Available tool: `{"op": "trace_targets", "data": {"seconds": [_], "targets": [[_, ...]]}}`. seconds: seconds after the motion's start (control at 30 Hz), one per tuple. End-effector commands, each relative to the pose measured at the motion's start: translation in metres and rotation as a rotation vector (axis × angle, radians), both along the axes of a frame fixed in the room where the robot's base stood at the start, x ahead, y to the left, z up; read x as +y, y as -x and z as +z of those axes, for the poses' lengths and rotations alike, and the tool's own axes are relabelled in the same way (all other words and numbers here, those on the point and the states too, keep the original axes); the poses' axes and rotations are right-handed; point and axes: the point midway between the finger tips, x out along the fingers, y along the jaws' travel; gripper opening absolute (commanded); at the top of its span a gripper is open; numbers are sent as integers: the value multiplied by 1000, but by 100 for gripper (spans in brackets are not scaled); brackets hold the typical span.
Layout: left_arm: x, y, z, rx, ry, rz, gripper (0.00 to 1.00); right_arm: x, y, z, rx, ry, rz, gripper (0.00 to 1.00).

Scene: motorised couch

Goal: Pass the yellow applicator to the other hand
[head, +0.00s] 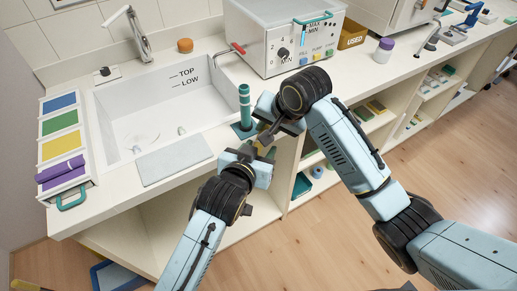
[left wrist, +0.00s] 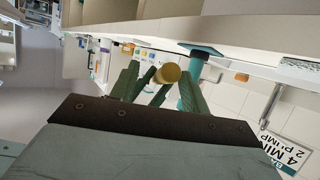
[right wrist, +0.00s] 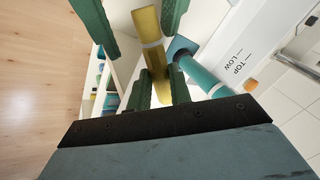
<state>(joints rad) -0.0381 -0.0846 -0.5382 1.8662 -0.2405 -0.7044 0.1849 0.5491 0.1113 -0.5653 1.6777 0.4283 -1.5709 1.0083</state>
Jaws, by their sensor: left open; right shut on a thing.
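The yellow applicator (right wrist: 146,22) is a slim stick with a pale band, seen clearly in the right wrist view. My right gripper (right wrist: 161,88) is shut on its near part. My left gripper (right wrist: 134,18) is open, with one finger on each side of the applicator's far part and gaps beside it. In the left wrist view the applicator's round end (left wrist: 168,73) faces the camera between the fingers. In the head view my left gripper (head: 250,150) and right gripper (head: 271,131) meet in front of the counter edge, mostly hiding the applicator.
A teal striped post (head: 244,104) stands on the counter close behind the grippers. The sink (head: 135,110) lies to the left, a white control box (head: 285,45) behind. Open shelves (head: 345,140) are below the counter at right. Wooden floor (head: 450,150) is clear there.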

Motion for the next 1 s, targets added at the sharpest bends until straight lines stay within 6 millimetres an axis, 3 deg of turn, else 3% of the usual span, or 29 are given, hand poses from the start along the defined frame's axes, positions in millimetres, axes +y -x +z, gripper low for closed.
{"op": "trace_targets", "data": {"seconds": [0.13, 0.47, 0.5, 0.53, 0.7, 1.0], "targets": [[0, 0, 0, 0, 0, 0, 43, 0, 0, 0, 0, -1, 0, 0], [-2, 1, 1, -1, 3, -4, 0, 1, 0, 1, -2, -3, 1, 0], [-2, 1, 1, 0, 5, -5, 0, 1, 0, 1, -2, -3, 1, 0], [-3, 1, 2, -1, 5, -6, 0, 1, 0, 1, -3, -4, 1, 22], [-3, 2, 2, -1, 5, -6, 0, 2, 0, 1, -3, -5, 1, 44], [-1, 1, 1, -2, 1, -2, 0, 0, 0, 1, -2, -2, 0, 46]]}}
